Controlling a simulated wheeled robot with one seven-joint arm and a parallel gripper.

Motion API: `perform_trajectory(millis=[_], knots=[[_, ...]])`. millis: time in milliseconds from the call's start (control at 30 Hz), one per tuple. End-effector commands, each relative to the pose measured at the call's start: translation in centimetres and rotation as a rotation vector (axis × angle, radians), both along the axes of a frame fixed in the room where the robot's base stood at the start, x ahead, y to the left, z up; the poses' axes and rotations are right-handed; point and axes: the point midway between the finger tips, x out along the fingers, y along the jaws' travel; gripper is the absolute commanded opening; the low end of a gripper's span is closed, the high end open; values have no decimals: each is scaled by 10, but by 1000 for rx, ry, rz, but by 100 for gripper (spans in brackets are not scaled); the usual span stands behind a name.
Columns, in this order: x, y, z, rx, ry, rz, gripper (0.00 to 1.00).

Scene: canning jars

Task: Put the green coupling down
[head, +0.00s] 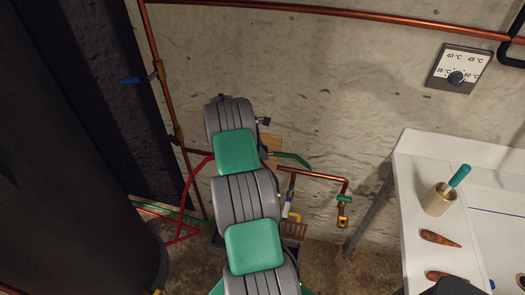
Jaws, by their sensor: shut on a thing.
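My grey arm with green pads rises through the middle of the head view, and its far end is turned away from me. My gripper is not visible; the arm hides whatever is at its end. I cannot make out a green coupling for certain. A thin green curved piece (292,158) shows just right of my arm, near the copper pipe; I cannot tell what it is.
A white worktop (412,165) at the right carries a tan cup (438,200) with a teal-handled tool (459,176) and brown pointed pieces (438,239). A copper pipe (318,175) with a green-handled valve (343,199) runs along the wall. A dark cylinder (70,170) fills the left.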

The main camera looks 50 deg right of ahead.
Motion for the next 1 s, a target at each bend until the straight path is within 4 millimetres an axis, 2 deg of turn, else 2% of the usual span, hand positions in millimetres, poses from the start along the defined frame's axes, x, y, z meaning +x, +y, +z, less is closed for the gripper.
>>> perform_trajectory(millis=[300, 333, 600, 833, 1000], knots=[[0, 1, -8, 1, 1, 1, 0], [0, 1, -8, 1, 1, 1, 28], [0, 1, -7, 2, 2, 0, 48], [0, 1, -6, 1, 1, 0, 48], [5, 4, 12, -1, -3, 1, 48]])
